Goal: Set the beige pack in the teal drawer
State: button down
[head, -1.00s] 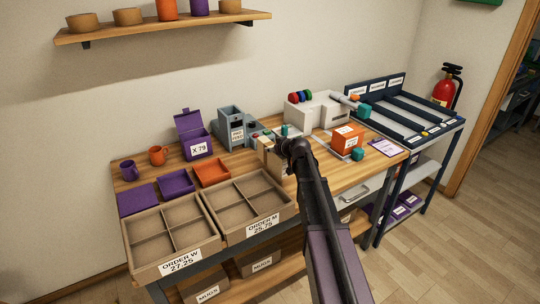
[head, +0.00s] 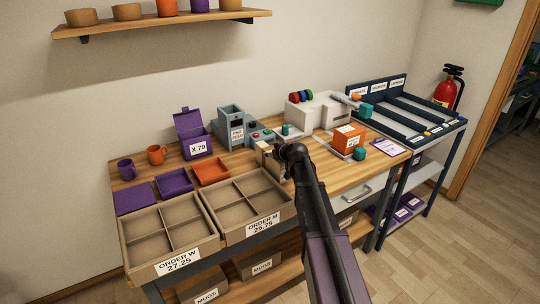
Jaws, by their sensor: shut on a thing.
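My gripper (head: 275,157) is over the bench, just behind the order M tray, largely hidden by my own dark arm. It is shut on the beige pack (head: 263,149), of which only a small part shows at the gripper's left. I cannot tell whether the pack touches the bench. No drawer plainly teal all over shows.
Divided cardboard trays for order W (head: 127,244) and order M (head: 205,205) line the bench front. A grey machine (head: 231,124) and white press (head: 318,112) stand behind. The orange box (head: 348,137) is right of my arm. A silver-handled drawer (head: 352,192) is below the benchtop.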

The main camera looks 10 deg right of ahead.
jog(key=shift+f, duration=0.15)
jog(key=shift+c, duration=0.6)
grip_release()
jog(key=shift+s+d+r+p, duration=0.15)
jog(key=shift+s+r+p, duration=0.15)
jog(key=shift+s+r, duration=0.15)
jog(key=p+v, duration=0.5)
jog(key=v, duration=0.6)
